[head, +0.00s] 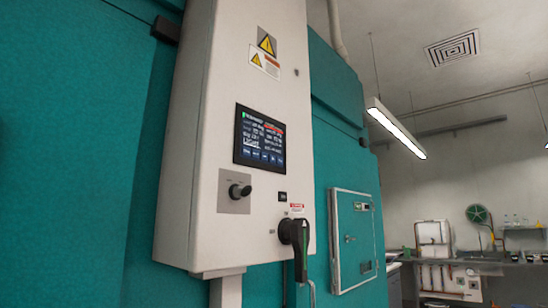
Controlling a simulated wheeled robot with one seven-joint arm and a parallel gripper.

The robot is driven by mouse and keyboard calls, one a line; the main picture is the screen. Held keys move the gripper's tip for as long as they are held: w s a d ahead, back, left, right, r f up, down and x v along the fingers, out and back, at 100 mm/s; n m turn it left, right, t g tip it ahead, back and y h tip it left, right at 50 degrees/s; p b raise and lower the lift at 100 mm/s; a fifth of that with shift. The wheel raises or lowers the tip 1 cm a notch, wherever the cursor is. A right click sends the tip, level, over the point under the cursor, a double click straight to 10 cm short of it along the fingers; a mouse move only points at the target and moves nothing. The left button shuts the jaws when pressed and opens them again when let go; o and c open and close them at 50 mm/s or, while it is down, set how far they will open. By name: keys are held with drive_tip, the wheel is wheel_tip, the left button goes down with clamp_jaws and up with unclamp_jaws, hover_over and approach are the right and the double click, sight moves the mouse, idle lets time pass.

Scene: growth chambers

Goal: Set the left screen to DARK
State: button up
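A dark screen (259,139) is set in the front of a white control box on a teal chamber wall. It shows lines of small text, a red patch at the upper right, a larger word that looks like "LIGHT" at the lower left, and a row of blue buttons along the bottom. Most of the text is too small to read. It is the only screen that I can make out clearly. My gripper is not in view.
The white control box (190,150) also carries a small knob (240,190) below the screen and a black rotary handle (297,240) at the lower right. A teal hatch (355,235) is further right. A bench with equipment stands in the right background.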

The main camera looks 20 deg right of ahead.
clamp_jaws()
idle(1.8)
